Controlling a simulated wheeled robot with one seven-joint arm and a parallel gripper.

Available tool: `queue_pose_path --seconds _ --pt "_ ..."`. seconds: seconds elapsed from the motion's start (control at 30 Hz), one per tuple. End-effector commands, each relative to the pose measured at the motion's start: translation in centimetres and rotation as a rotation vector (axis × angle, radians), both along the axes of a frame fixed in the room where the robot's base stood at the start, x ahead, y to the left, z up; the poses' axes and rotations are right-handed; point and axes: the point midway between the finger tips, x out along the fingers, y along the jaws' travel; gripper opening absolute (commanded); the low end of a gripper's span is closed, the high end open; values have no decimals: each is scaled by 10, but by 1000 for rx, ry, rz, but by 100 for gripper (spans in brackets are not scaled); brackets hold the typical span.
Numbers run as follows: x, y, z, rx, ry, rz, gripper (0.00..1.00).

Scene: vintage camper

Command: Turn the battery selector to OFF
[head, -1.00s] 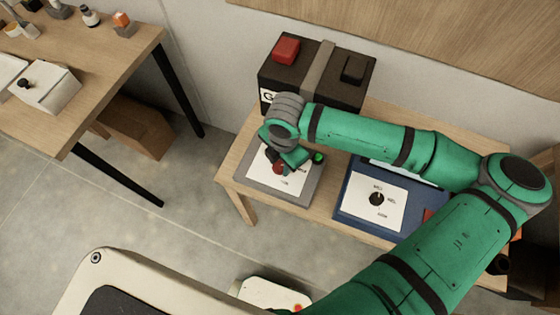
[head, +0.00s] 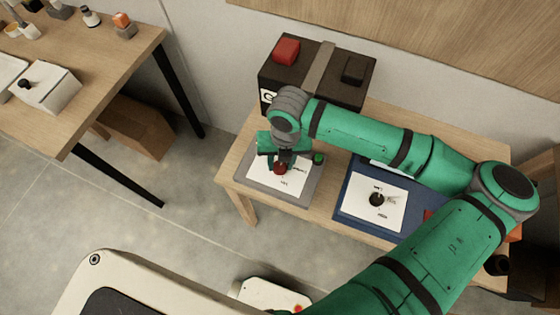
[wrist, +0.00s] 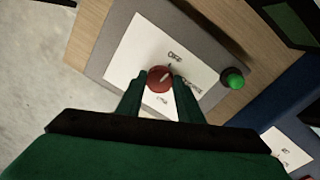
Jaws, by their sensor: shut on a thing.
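The battery selector is a red round knob (wrist: 160,76) on a white label plate (wrist: 128,62) fixed to a grey panel (head: 255,192). In the head view the knob (head: 280,169) is partly hidden by my gripper (head: 282,163). In the wrist view my gripper (wrist: 160,84) has one finger on each side of the knob and is shut on it. Small words stand around the knob; the upper one looks like OFF, the others are too blurred to read surely. A pale line shows on the knob, but I cannot tell which word it points at.
A green button (head: 318,158) sits on the grey panel, right of the knob. A blue panel (head: 349,212) with a black knob (head: 376,199) lies to the right. A black battery box (head: 335,91) with a red cap (head: 286,51) stands behind.

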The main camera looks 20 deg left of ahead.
Motion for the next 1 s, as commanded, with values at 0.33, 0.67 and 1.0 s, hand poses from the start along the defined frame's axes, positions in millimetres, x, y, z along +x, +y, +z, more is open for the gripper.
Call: queue_pose_path --seconds 0.33,0.67,1.0 --pt "2 0 -1 -2 -2 129 11" --pt "1 1 -1 -2 -1 154 11" --pt "0 1 0 -1 0 153 52"
